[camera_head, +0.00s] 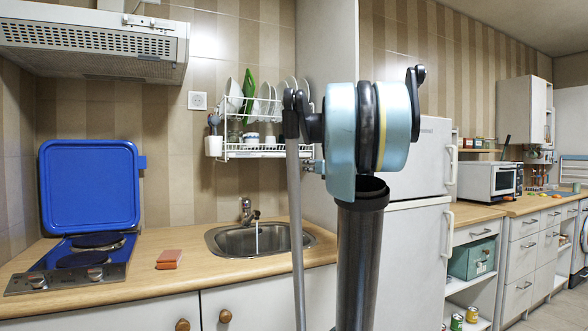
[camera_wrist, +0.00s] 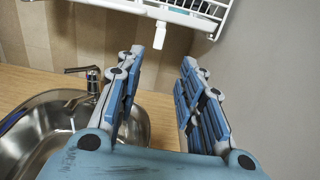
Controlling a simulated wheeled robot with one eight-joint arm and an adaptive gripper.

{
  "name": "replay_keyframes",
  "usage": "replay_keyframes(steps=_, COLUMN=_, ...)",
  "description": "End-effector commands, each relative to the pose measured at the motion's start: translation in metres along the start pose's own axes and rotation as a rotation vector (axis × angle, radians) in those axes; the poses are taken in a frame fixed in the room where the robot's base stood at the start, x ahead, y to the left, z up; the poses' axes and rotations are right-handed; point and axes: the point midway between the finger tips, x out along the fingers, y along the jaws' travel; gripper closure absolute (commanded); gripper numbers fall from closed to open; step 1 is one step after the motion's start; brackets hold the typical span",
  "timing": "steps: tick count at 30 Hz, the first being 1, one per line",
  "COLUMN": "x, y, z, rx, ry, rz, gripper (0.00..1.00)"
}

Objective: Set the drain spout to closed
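A small white spout-like piece (camera_wrist: 160,70) sticks out below the white dish rack (camera_wrist: 205,12) in the wrist view; its open or closed setting cannot be told. In the head view the dish rack (camera_head: 262,152) hangs on the wall above the sink, its right end partly covered by my arm. My gripper (camera_wrist: 168,62) is open, with its two blue fingers apart and nothing between them. The spout-like piece shows beyond the gap between the fingers, apparently not touched. In the head view my gripper is mostly hidden behind my arm.
The sink (camera_head: 262,240) and tap (camera_head: 247,211) are below the rack; a thin pale line hangs from the tap. A hob (camera_head: 75,262) with its blue lid (camera_head: 90,185) raised is at left. A red block (camera_head: 169,258) lies on the counter. The fridge (camera_head: 420,160) stands to the right.

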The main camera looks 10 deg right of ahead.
Motion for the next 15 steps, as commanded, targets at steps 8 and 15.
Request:
replay_keyframes(steps=8, x=0.04, y=0.001, z=0.0, rx=-0.003, ry=0.001, rz=0.003, gripper=0.65)
replay_keyframes(steps=15, x=0.076, y=0.002, z=-0.001, rx=-0.004, ry=0.001, rz=0.004, gripper=0.65)
